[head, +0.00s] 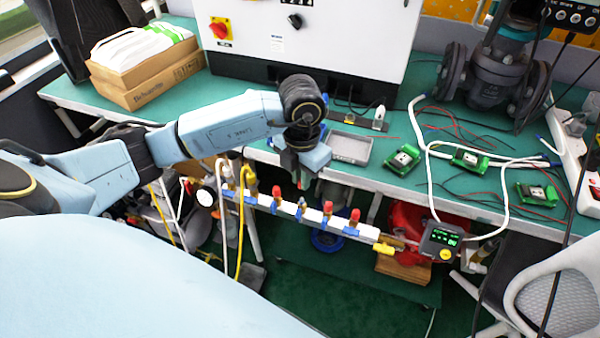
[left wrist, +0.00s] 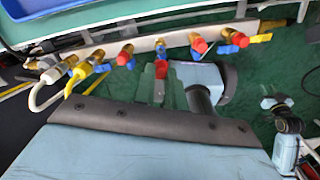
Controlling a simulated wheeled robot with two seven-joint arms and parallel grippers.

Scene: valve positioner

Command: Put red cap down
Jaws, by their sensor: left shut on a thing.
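My left gripper (head: 306,180) hangs at the front edge of the bench, over the white valve manifold. In the left wrist view its two greenish fingers (left wrist: 161,80) are shut on a red cap (left wrist: 162,71). A brass fitting of the manifold (left wrist: 112,49) shows right behind this cap; I cannot tell whether the cap touches it. Other red caps sit on the manifold's fittings, one left of the gripper (head: 276,191) and two to its right (head: 328,207) (head: 355,215). In the head view the gripper hides most of the held cap.
The green bench (head: 370,182) carries a grey tray (head: 349,148), green circuit boards (head: 404,159), loose wires and a white cabinet (head: 310,45). White and yellow hoses (head: 241,225) hang at the manifold's left end. A small display device (head: 440,240) is at its right end.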

